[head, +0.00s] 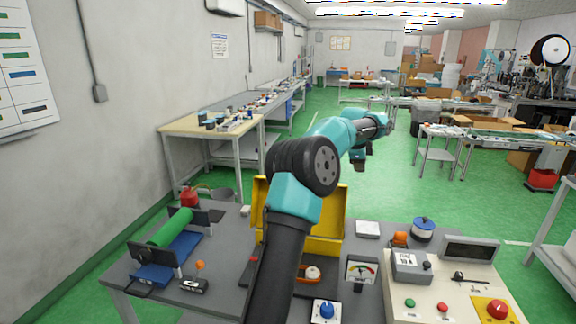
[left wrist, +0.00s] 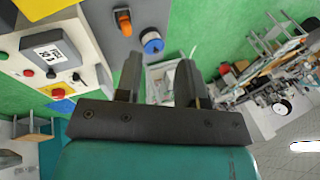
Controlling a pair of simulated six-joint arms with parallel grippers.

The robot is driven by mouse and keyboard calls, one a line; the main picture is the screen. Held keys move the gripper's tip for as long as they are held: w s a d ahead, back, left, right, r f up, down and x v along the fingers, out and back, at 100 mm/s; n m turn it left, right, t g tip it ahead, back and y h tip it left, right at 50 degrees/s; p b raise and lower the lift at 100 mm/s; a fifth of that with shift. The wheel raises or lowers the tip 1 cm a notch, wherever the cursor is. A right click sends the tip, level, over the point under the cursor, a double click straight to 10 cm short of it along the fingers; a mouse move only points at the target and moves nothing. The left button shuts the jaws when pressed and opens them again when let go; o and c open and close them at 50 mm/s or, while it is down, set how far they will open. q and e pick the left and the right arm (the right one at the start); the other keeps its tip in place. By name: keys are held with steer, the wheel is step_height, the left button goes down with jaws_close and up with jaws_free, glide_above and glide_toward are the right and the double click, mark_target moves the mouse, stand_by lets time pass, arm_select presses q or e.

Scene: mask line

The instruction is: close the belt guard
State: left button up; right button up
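The yellow belt guard (head: 328,238) stands on the grey bench, just behind my left arm in the head view. A tall yellow panel stands upright at its back, with a lower yellow part in front; it looks raised open. My arm hides its middle. My left gripper (head: 364,158) is up in the air beyond and above the guard, to its right, touching nothing. In the left wrist view its two dark fingers (left wrist: 157,72) are apart with nothing between them. The guard is not clearly visible in that view. My right gripper is not in view.
A green roller (head: 171,228) over a blue base stands at the bench's left. A control panel (head: 448,293) with a red button (head: 497,308) stands at the right. A gauge (head: 361,270), a blue knob box (head: 326,310) and a blue-topped spool (head: 423,229) stand around the guard.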

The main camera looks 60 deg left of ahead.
arm_select(q)
steer(key=s+a+r+g, duration=0.1)
steer(key=s+a+r, duration=0.6)
steer(key=s, duration=0.3)
steer(key=s+a+r+n+g, duration=0.1)
steer(key=s+a+r+g, duration=0.1)
steer(key=s+a+r, duration=0.6)
steer(key=s, duration=0.3)
steer(key=shift+s+a+n+y, duration=0.2)
steer(key=shift+s+n+y, duration=0.05)
steer(key=shift+n+y, duration=0.05)
steer(key=shift+f, duration=0.1)
